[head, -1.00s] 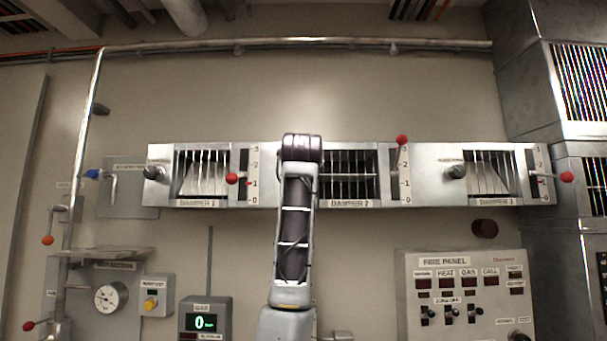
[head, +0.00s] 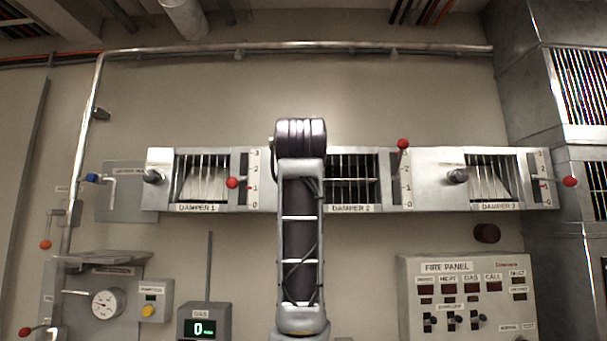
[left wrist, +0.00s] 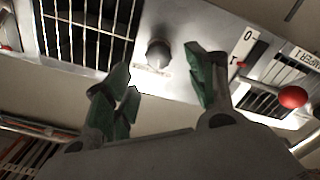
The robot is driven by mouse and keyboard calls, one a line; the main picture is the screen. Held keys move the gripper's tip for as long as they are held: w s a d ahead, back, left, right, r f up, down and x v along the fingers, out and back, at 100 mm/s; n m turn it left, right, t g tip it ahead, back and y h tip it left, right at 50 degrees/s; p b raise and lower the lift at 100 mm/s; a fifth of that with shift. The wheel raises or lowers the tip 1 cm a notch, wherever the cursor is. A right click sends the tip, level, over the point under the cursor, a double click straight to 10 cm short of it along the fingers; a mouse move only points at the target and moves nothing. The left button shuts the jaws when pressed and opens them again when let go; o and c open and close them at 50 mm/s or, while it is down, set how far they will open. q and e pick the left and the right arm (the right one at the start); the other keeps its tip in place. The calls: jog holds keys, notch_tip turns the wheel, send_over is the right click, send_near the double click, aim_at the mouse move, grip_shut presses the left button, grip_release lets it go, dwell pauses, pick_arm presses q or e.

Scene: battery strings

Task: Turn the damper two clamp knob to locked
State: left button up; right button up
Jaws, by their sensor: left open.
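The damper two clamp knob (left wrist: 158,53) is a dark rounded knob on the metal damper panel, seen in the left wrist view between a barred grille and a damper one scale. In the head view my own arm covers that spot beside the damper two grille (head: 352,180). My left gripper (left wrist: 159,70) is open, with its green-padded fingers apart on either side of the knob in the picture. I see no contact, and the remaining distance is hard to tell. The knob's lock marking is not readable. My right gripper is not in view.
The red-balled damper one lever (left wrist: 292,97) sticks out near my left gripper. The damper two lever (head: 403,144) sits high on its scale. The damper three knob (head: 457,175) is to the right. A fire panel (head: 407,300) and gas meter (head: 204,311) are below.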

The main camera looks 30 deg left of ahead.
pick_arm(q)
jog(key=shift+v, duration=1.1)
